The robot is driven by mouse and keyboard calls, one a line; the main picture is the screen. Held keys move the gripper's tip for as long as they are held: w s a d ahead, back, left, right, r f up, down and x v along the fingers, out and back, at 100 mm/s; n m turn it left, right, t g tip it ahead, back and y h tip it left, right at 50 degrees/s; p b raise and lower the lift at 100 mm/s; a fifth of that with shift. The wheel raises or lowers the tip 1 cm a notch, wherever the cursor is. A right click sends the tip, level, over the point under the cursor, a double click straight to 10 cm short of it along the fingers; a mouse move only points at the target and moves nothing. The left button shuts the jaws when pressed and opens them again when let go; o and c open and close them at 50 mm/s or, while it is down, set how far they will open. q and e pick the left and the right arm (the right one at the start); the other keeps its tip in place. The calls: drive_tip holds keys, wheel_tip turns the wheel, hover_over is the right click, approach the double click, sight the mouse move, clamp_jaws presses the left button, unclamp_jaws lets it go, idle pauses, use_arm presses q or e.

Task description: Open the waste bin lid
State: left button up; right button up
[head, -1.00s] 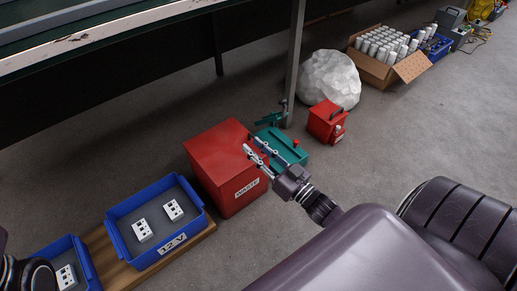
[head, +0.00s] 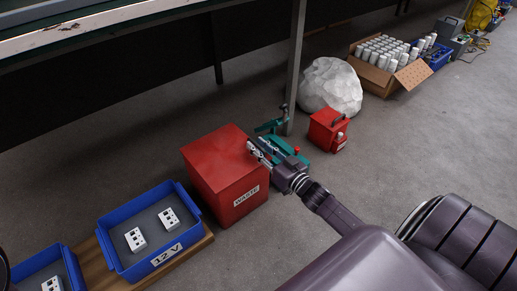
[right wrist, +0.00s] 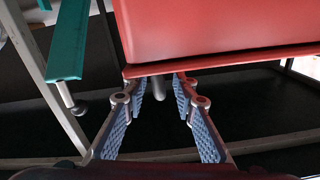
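The red waste bin (head: 228,200), with a white "WASTE" label on its front, stands on the floor. Its flat red lid (head: 212,153) is down. My right gripper (head: 258,152) is at the lid's right edge in the head view, its fingers pointing toward the lid. In the right wrist view, the gripper (right wrist: 160,90) has its blue-padded fingers apart, with nothing held between them. The red lid's rim (right wrist: 235,58) crosses just beyond the fingertips; I cannot tell whether they touch. My left gripper is out of view.
A teal tool (head: 288,160) lies right behind my right gripper, close to the bin. A red box (head: 325,131), a white bag (head: 330,85) and a table leg (head: 295,60) stand behind. A blue "12 V" tray (head: 140,272) is on the left.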

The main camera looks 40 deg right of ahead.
clamp_jaws()
idle(0.3)
